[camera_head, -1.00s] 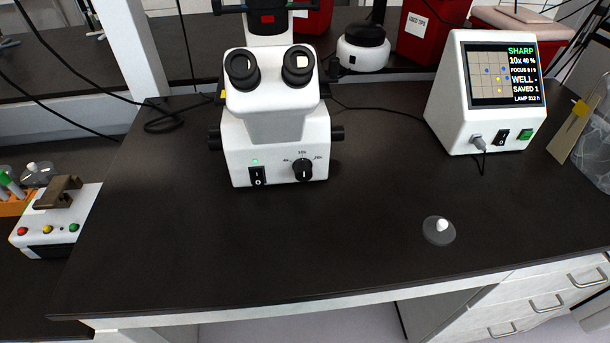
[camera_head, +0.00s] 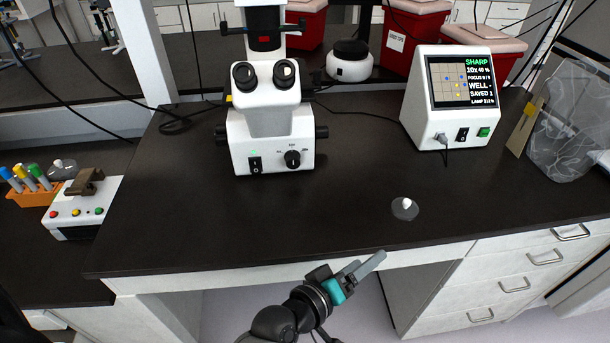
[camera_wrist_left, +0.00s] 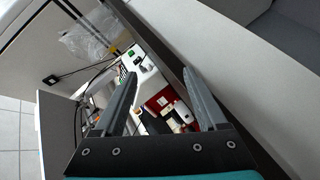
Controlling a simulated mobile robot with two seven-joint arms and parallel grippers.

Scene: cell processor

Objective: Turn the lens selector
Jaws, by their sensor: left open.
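The lens selector (camera_head: 292,159) is a black round knob on the front of the white microscope (camera_head: 268,120), right of a green light and a black power switch (camera_head: 255,164). Its pointer direction is too small to tell now. My left gripper (camera_head: 366,268) is at the front edge of the bench, well below and to the right of the knob, touching nothing that I can see. In the left wrist view its two grey fingers (camera_wrist_left: 158,95) stand apart with nothing between them. My right gripper is not in view.
A white monitor box (camera_head: 455,100) stands at the back right. A clear disc with a white knob (camera_head: 405,208) lies on the dark bench (camera_head: 220,225). A small device (camera_head: 80,205) and tube rack (camera_head: 32,192) are at left. The bench middle is clear.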

